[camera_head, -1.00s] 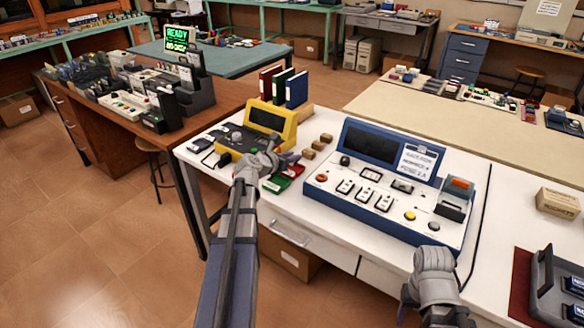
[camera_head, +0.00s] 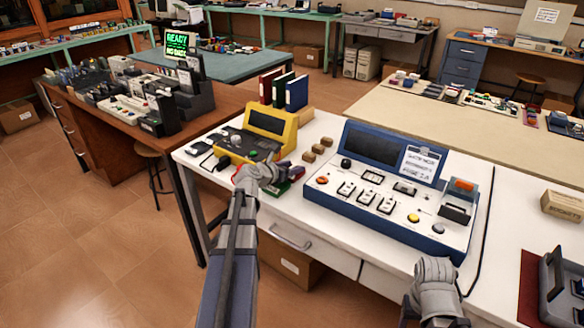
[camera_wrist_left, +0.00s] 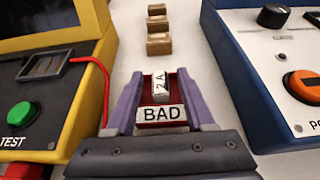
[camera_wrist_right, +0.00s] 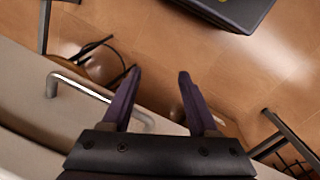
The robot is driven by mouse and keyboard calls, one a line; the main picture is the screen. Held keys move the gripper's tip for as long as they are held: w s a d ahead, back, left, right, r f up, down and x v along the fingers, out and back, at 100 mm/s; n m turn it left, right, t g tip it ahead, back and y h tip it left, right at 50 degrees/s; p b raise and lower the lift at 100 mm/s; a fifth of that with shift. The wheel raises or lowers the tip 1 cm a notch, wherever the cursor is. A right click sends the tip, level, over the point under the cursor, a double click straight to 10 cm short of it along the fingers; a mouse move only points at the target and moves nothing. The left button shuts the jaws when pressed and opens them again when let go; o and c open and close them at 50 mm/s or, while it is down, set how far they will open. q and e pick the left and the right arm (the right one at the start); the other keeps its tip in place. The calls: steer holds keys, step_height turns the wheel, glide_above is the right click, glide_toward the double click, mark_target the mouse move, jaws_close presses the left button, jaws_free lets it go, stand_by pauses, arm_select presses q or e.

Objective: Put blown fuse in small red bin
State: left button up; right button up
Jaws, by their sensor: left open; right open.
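The small red bin (camera_wrist_left: 181,82), with a white "BAD" label on its front, sits between the fingers of my left gripper in the left wrist view. A small pale fuse (camera_wrist_left: 160,90) marked "2A" shows inside the bin's outline, upright in the picture. I cannot tell whether it rests on the bin floor. My left gripper (camera_wrist_left: 168,80) is open, with one purple finger on each side of the bin and fuse. In the head view the left gripper (camera_head: 283,172) is over the bins and hides most of them. My right gripper (camera_wrist_right: 155,75) is open and empty by the table's front edge.
The yellow tester (camera_head: 262,128) stands left of the bin, its red wire (camera_wrist_left: 103,88) close to the left fingers. The blue console (camera_head: 385,190) stands to the right. Several small brown blocks (camera_head: 318,148) lie beyond the bin. A brown box (camera_head: 560,205) is at right.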

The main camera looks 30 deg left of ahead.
arm_select(q)
steer(key=shift+r, duration=0.1)
steer(key=shift+s+r+p, duration=0.25)
steer(key=shift+p, duration=0.05)
steer(key=p+v, duration=0.4)
steer(key=v, duration=0.7)
steer(key=shift+s, duration=0.25)
stand_by(0.8)
